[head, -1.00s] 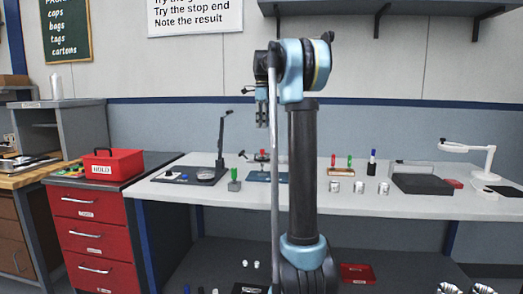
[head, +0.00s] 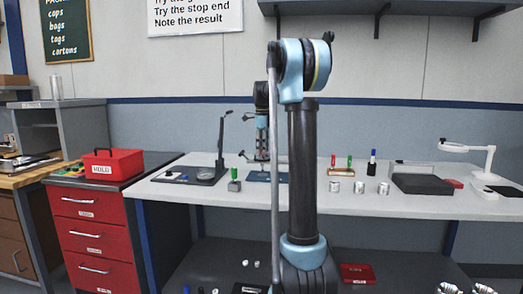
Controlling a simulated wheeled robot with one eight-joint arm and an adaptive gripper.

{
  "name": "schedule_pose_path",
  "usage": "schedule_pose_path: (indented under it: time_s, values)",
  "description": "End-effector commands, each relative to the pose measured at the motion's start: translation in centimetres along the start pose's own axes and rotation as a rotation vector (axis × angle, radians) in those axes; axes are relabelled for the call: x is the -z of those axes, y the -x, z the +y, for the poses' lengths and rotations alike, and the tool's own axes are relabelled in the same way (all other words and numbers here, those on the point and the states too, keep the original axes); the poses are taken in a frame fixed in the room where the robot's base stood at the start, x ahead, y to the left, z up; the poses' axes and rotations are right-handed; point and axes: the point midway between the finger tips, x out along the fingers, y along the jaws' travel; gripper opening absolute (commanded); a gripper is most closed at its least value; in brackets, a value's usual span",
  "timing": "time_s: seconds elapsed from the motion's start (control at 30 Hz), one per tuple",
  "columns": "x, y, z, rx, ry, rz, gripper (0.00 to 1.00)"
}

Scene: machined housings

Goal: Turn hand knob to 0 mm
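My gripper (head: 262,155) points down over the white bench, above a blue plate (head: 258,176) with a small fixture on it. The gripper is small in the head view, and my arm's rod and column stand close beside it. I cannot see whether its fingers are open or touching anything. A dark part of the fixture (head: 243,155) shows just left of the gripper; the rest is mostly hidden behind it. I cannot make out which part is the hand knob, and no mm scale is readable.
A dark stand with an upright post (head: 220,145) and a green-topped grey block (head: 234,180) are left of the plate. To the right are a wooden rack (head: 341,172), several metal cylinders (head: 359,188), a dark tray (head: 422,184) and a white lamp (head: 489,160).

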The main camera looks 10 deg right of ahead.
Motion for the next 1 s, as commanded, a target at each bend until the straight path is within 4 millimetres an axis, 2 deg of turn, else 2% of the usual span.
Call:
schedule_pose_path:
  time_s: [0.13, 0.17, 0.3, 0.33, 0.73, 1.0]
  values:
    - [0.0, 0.01, -0.01, 0.0, 0.0, 0.0, 0.39]
    - [0.0, 0.01, -0.01, 0.0, 0.0, 0.0, 0.34]
    - [0.0, 0.02, -0.01, 0.0, 0.0, 0.0, 0.03]
    - [0.0, 0.02, -0.01, 0.0, 0.0, 0.0, 0.0]
    - [-0.03, 0.04, -0.12, 0.002, 0.035, 0.0, 0.0]
    - [-0.04, 0.05, -0.18, 0.004, 0.191, 0.0, 0.0]
